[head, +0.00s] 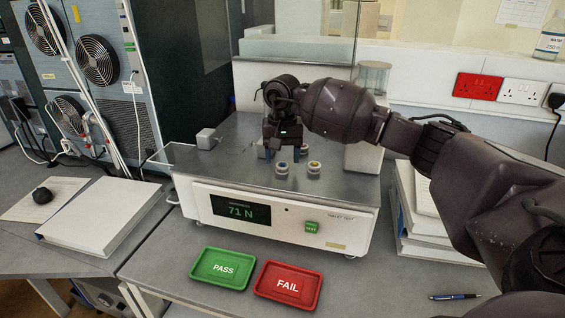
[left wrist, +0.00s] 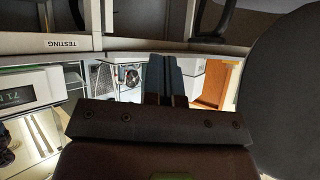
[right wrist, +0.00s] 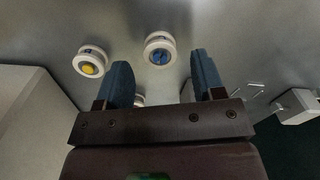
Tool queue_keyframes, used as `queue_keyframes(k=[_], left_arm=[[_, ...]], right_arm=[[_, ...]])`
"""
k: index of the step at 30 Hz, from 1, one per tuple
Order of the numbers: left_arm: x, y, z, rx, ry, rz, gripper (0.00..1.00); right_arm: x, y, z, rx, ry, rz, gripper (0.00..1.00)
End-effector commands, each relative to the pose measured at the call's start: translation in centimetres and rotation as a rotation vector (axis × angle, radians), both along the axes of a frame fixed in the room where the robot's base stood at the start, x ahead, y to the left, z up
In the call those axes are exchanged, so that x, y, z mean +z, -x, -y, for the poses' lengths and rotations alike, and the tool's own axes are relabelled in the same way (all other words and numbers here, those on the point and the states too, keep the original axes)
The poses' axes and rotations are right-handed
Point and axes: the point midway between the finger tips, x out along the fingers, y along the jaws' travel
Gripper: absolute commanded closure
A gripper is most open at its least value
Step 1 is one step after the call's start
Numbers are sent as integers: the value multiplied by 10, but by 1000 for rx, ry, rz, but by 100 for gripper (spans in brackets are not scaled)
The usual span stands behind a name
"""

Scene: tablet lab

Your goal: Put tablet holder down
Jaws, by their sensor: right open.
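Small round white tablet holders stand on the grey top of the tablet tester (head: 235,160). One holder (head: 282,169) and another (head: 315,168) sit near its front edge. In the right wrist view one holder has a yellow centre (right wrist: 90,65) and one a blue centre (right wrist: 160,50). A third holder (right wrist: 139,100) is mostly hidden behind a finger. My right gripper (head: 283,152) is open, low over the tester top, behind the two front holders; its blue fingers (right wrist: 163,82) are apart with nothing clamped between them. My left gripper (left wrist: 165,82) is shut and empty, away from the tester top.
The tester display reads 71 N. A green PASS tray (head: 222,283) and a red FAIL tray (head: 287,300) lie in front. A small grey block (head: 205,139) stands on the tester's left.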

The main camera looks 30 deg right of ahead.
Motion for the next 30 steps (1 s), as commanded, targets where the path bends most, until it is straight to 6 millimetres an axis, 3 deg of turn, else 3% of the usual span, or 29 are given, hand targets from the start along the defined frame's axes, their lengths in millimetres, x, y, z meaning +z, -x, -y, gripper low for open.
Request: queue_keyframes(k=[9,15,21,30], left_arm=[[-6,-6,1,-2,0,18,100],[-6,-9,1,-4,0,28,100],[-7,-9,1,-5,-1,26,100],[-8,-9,1,-4,-1,23,100]], right_arm=[[62,0,0,-1,1,3,38],[89,0,0,0,-1,1,38],[99,0,0,0,0,-1,38],[100,0,0,0,0,-1,38]])
